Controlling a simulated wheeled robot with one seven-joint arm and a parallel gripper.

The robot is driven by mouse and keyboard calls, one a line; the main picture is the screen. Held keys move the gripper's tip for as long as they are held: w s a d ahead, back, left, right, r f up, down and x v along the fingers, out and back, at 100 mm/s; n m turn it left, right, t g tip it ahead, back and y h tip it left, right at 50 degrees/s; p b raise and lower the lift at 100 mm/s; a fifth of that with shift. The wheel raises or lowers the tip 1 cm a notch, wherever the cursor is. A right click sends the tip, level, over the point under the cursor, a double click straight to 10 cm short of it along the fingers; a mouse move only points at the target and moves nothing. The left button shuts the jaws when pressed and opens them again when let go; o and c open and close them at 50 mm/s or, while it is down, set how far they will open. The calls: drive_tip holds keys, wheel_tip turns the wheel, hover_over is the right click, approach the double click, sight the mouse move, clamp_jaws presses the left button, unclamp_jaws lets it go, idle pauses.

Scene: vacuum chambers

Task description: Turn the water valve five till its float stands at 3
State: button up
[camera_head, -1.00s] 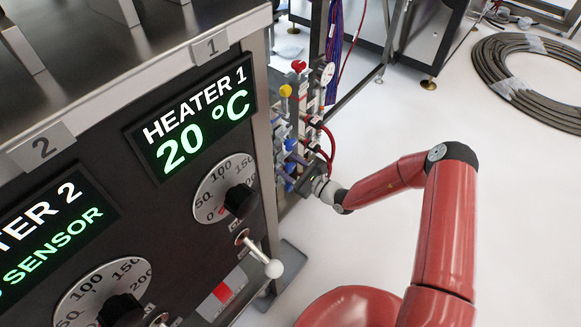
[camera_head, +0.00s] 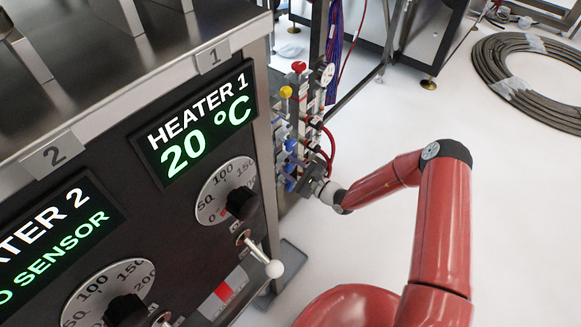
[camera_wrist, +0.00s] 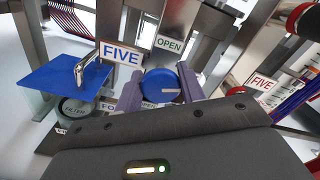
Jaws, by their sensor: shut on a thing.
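The water valve five is a round blue knob (camera_wrist: 160,84) in the wrist view, with a pale line on its face. A FIVE sign (camera_wrist: 121,53) and an OPEN sign (camera_wrist: 168,43) sit just behind it. My gripper (camera_wrist: 158,92) has its two purple fingers on either side of the knob, shut on it. In the head view my gripper (camera_head: 310,184) is at the low end of the valve panel, and the knob it holds cannot be made out there.
A blue plate (camera_wrist: 66,78) and a filter part (camera_wrist: 76,109) are left of the knob. In the head view, red hoses (camera_head: 328,143) hang close above my gripper.

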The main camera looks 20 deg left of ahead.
drive_tip(key=o, duration=1)
drive_tip(key=v, duration=0.7)
drive_tip(key=shift+s+d, duration=0.2)
drive_tip(key=shift+d, duration=0.2)
drive_tip(key=s+d+r+n+g+h+p, duration=0.1)
drive_tip(key=s+d+r+n+g+h, duration=0.2)
drive_tip(key=r, duration=0.4)
drive_tip(key=s+d+r+n+g+p, duration=0.1)
drive_tip(key=s+r+n+g, duration=0.2)
drive_tip(key=r+n, duration=0.4)
drive_tip(key=s+d+r+n+g+h, duration=0.2)
drive_tip(key=s+r+n+g, duration=0.1)
drive_tip(key=r, duration=0.5)
drive_tip(key=s+d+r+n+t+h+p, duration=0.1)
drive_tip(key=s+d+r+t+h, duration=0.1)
drive_tip(key=s+d+r+h, duration=0.2)
drive_tip(key=s+d+r+n+t+h, duration=0.1)
drive_tip(key=s+d+r+t+h, duration=0.2)
drive_tip(key=s+d+r, duration=0.3)
drive_tip(key=s+d+r+n+t+h+p, duration=0.1)
drive_tip(key=s+d+r+h, duration=0.3)
drive_tip(key=d+r, duration=0.5)
drive_tip(key=shift+s+d+r+t+h+p, duration=0.1)
drive_tip(key=shift+s+d+t+h+p, duration=0.2)
drive_tip(key=shift+s+d+t, duration=0.45)
drive_tip(key=shift+s+a, duration=0.1)
